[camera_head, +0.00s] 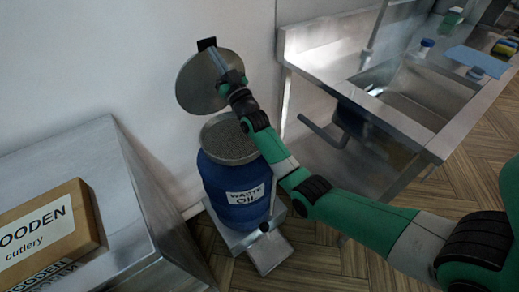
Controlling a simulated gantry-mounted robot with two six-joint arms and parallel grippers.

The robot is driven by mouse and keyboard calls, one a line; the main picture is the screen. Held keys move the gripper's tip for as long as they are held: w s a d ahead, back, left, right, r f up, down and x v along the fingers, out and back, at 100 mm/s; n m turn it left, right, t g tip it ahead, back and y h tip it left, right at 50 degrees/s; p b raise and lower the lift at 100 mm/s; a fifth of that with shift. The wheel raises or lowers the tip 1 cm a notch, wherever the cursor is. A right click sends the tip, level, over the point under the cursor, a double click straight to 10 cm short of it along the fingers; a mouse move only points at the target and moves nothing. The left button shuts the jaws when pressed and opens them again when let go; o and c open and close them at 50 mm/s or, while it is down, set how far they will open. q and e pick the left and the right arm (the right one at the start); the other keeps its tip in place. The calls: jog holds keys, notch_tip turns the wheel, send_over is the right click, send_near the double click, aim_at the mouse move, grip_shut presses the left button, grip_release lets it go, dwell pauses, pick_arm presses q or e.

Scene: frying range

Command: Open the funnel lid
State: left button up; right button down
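The funnel lid (199,86) is a round grey metal disc, standing raised and tilted against the white wall. A small black piece (206,44) shows at its top edge. Below it, the funnel's round mesh top (228,141) is uncovered, on a blue barrel (234,188) labelled "WASTE OIL". My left gripper is out of view.
A metal table (125,215) with a "WOODEN cutlery" box (70,228) stands at the left. A steel sink unit (432,92) with bottles and a blue cloth (478,61) is at the right. The barrel stands on a metal base (268,254) on the wooden floor.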

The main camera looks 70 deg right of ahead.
jog(key=s+a+p, duration=0.5)
jog(key=s+p, duration=0.2)
jog(key=s, duration=0.1)
jog(key=shift+p, duration=0.4)
